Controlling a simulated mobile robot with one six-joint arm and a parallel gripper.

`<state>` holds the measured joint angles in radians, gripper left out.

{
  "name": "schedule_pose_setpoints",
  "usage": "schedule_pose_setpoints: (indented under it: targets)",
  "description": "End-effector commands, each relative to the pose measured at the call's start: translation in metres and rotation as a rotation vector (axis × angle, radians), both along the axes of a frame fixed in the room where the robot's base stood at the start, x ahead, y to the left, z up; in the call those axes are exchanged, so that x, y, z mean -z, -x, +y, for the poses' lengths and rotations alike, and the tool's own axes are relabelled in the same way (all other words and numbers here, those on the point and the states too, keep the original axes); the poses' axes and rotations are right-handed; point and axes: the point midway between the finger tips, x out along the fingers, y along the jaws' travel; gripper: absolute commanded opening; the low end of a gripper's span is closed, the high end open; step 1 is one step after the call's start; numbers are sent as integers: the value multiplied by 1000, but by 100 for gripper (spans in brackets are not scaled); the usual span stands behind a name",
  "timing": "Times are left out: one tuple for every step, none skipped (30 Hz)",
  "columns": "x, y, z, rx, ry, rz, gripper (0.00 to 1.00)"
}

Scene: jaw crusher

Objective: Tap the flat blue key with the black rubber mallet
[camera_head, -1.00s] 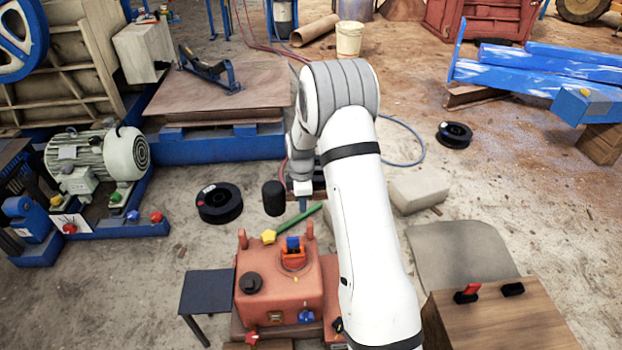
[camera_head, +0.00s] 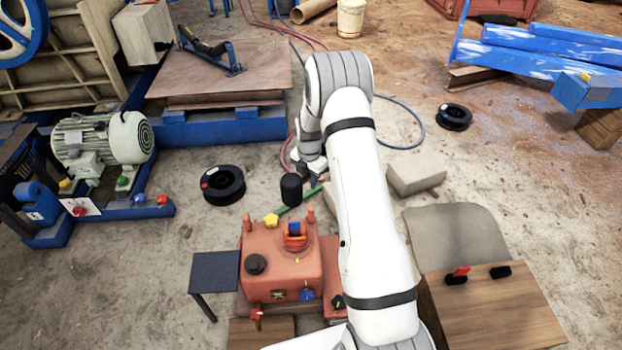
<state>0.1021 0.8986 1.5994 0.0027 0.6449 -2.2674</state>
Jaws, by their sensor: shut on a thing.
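My gripper (camera_head: 314,178) is at the end of the white arm, past the red machine box. It is shut on the black rubber mallet, whose dark cylindrical head (camera_head: 291,189) shows just left of the fingers. The mallet's handle and the exact grip are too small or hidden to make out. A small blue piece (camera_head: 294,228) stands in an orange-red holder on top of the red box; it looks like the flat blue key. The mallet head appears beyond it and apart from it.
The red box (camera_head: 270,268) carries a yellow knob (camera_head: 271,220), a black cap and a blue knob. A green rod (camera_head: 297,202) slants behind it. A black spool (camera_head: 222,185) lies left, a grey block (camera_head: 415,173) right. A wooden box (camera_head: 495,305) stands at front right.

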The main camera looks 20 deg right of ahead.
Motion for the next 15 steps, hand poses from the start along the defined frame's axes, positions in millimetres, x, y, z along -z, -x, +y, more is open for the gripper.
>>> schedule_pose_setpoints:
  targets:
    - [0,-1,-1,2,-1,-2,0]
    - [0,-1,-1,2,-1,-1,0]
    - [-1,-1,-1,2,-1,-1,0]
    - [-1,-1,-1,2,-1,-1,0]
    - [-1,-1,-1,2,-1,-1,0]
    - [0,-1,0,2,-1,-1,0]
    - [3,-1,0,2,-1,-1,0]
    - [7,0,0,2,-1,1,0]
    - [15,0,0,2,-1,1,0]
    - [23,0,0,2,-1,2,0]
    - [31,0,0,2,-1,2,0]
    - [42,0,0,2,-1,2,0]
    - [50,0,0,2,-1,2,0]
    - [57,0,0,2,-1,1,0]
    - [67,0,0,2,-1,1,0]
